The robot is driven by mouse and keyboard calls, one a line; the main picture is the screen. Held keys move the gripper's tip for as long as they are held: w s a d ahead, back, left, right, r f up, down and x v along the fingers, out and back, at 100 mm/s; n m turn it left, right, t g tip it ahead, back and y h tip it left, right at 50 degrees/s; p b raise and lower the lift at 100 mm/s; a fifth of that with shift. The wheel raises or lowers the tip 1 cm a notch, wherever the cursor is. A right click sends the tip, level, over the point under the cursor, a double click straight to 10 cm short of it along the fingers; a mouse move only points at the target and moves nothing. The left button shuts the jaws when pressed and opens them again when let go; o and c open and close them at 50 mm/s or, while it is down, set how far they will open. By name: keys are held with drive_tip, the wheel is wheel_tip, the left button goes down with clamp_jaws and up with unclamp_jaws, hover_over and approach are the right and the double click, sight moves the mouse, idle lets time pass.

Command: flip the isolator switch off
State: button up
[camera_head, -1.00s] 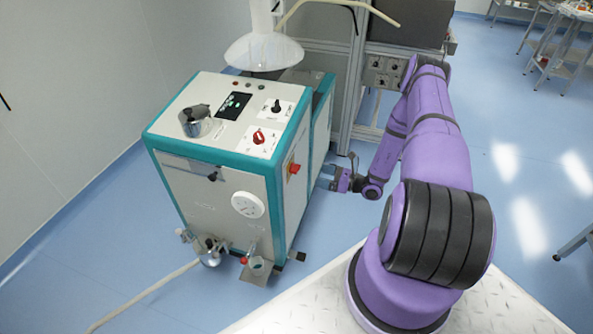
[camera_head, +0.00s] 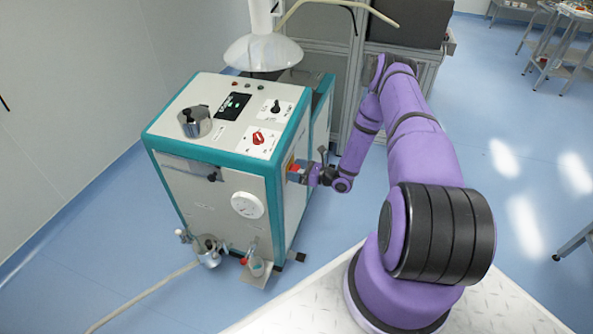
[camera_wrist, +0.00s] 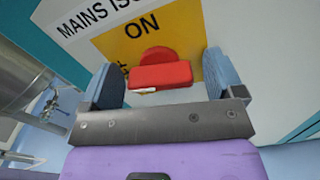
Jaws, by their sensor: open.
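The isolator switch is a red handle (camera_wrist: 160,75) on a yellow plate (camera_wrist: 185,28) in the wrist view. In the head view the switch (camera_head: 292,163) is on the right side of the white and teal cabinet (camera_head: 215,180), mostly hidden by my gripper. My gripper (camera_wrist: 160,88) is open, with its two blue-grey fingers on either side of the red handle. I cannot tell whether either finger touches it. My gripper (camera_head: 300,172) also shows at the cabinet's side in the head view.
The cabinet top carries a metal pot (camera_head: 195,121), a red knob (camera_head: 258,138) and a black knob (camera_head: 276,106). A gauge (camera_head: 247,204) is on its front. A metal frame (camera_head: 345,110) stands behind.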

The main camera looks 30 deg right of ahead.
drive_tip(key=c, duration=0.9)
drive_tip(key=shift+n, duration=1.3)
drive_tip(key=o, duration=0.9)
drive_tip(key=shift+s+d, duration=0.1)
drive_tip(key=v, duration=1)
drive_tip(key=shift+s+d, duration=0.2)
drive_tip(key=shift+s, duration=0.05)
drive_tip(key=shift+r, duration=0.1)
